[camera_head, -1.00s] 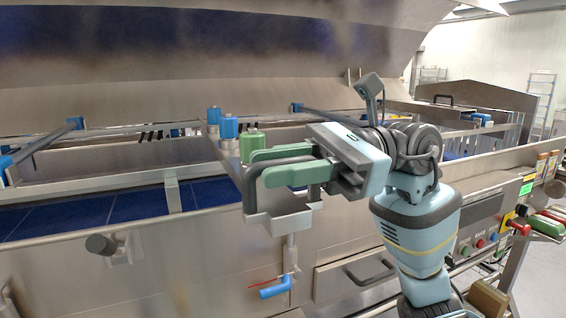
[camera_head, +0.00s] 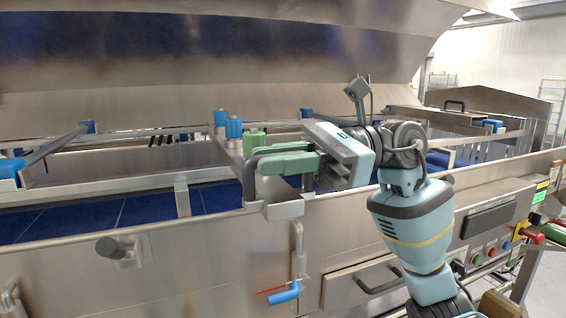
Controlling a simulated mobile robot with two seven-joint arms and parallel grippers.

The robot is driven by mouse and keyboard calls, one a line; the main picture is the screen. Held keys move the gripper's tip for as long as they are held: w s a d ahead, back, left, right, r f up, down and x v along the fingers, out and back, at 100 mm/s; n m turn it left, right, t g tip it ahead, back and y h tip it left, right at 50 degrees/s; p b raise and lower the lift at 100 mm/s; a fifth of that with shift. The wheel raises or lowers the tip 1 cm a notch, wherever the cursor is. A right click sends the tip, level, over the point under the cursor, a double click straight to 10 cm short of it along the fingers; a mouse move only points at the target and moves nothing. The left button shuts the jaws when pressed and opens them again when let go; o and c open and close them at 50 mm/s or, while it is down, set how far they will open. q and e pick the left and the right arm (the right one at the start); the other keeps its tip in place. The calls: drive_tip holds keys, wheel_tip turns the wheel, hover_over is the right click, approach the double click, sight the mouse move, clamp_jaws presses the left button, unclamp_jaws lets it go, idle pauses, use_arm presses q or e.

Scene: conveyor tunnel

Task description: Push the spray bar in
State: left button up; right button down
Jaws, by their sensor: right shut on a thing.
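The spray bar (camera_head: 232,152) is a steel bar lying across the tunnel's near wall, with blue caps (camera_head: 233,127) and a green cap (camera_head: 254,140) standing along it. Its dark grey handle (camera_head: 249,180) sticks out over the wall towards me, with a steel box-like bracket (camera_head: 283,207) beneath. My right gripper (camera_head: 278,160) comes from the right. Its green fingers are shut on the handle, and they hide part of it and of the bar behind. My left gripper is not in view.
The tunnel's steel front wall (camera_head: 200,265) runs across the view, with a blue-handled valve (camera_head: 284,293) below the bracket. A blue belt (camera_head: 120,210) lies inside. Another blue-ended bar (camera_head: 55,150) is at left. A raised hood (camera_head: 200,90) hangs above.

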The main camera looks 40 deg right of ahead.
drive_tip(key=c, duration=1.4)
unclamp_jaws()
